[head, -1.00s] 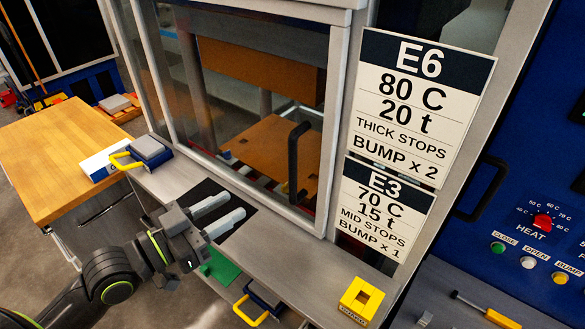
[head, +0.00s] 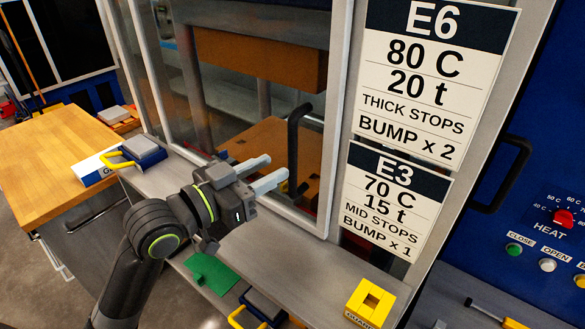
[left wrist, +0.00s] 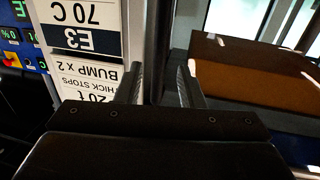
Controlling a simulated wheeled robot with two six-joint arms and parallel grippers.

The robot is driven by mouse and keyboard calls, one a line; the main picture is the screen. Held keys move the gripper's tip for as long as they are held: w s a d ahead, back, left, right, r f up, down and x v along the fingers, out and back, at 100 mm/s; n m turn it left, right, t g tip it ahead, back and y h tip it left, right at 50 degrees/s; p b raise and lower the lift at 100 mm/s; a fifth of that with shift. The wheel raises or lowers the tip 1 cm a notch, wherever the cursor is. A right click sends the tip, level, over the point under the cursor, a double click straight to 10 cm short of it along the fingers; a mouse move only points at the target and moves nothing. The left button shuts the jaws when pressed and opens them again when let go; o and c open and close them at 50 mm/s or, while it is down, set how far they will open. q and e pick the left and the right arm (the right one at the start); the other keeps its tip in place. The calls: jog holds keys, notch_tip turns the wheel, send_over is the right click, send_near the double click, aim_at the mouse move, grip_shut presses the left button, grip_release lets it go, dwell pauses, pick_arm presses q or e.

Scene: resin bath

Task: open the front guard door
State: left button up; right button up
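The front guard door is a clear panel in a pale metal frame (head: 337,110), and it looks closed across the press opening. Its black upright bar handle (head: 293,150) is on the right side of the door. My left gripper (head: 274,172) is open and empty, its fingers pointing at the handle from the left front in the head view. In the left wrist view the two fingers (left wrist: 159,84) are apart, and the dark handle bar (left wrist: 158,45) runs upright in line with the gap between them. I cannot tell whether the bar is between the fingertips. My right gripper is not in view.
A steel ledge (head: 270,245) runs below the door, with a yellow block (head: 369,303) at its right. Recipe signs (head: 394,205) hang right of the door. A blue control panel (head: 545,110) is at far right. A wooden table (head: 50,160) is at left.

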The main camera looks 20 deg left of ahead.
aim_at(289, 159)
pick_arm(q)
jog(key=p+x, duration=0.1)
jog(key=x, duration=0.3)
jog(key=shift+w+d+r, duration=0.1)
jog(key=shift+w+d, duration=0.1)
jog(key=shift+w, duration=0.1)
jog(key=shift+x, duration=0.8)
jog(key=shift+c, duration=0.4)
grip_shut()
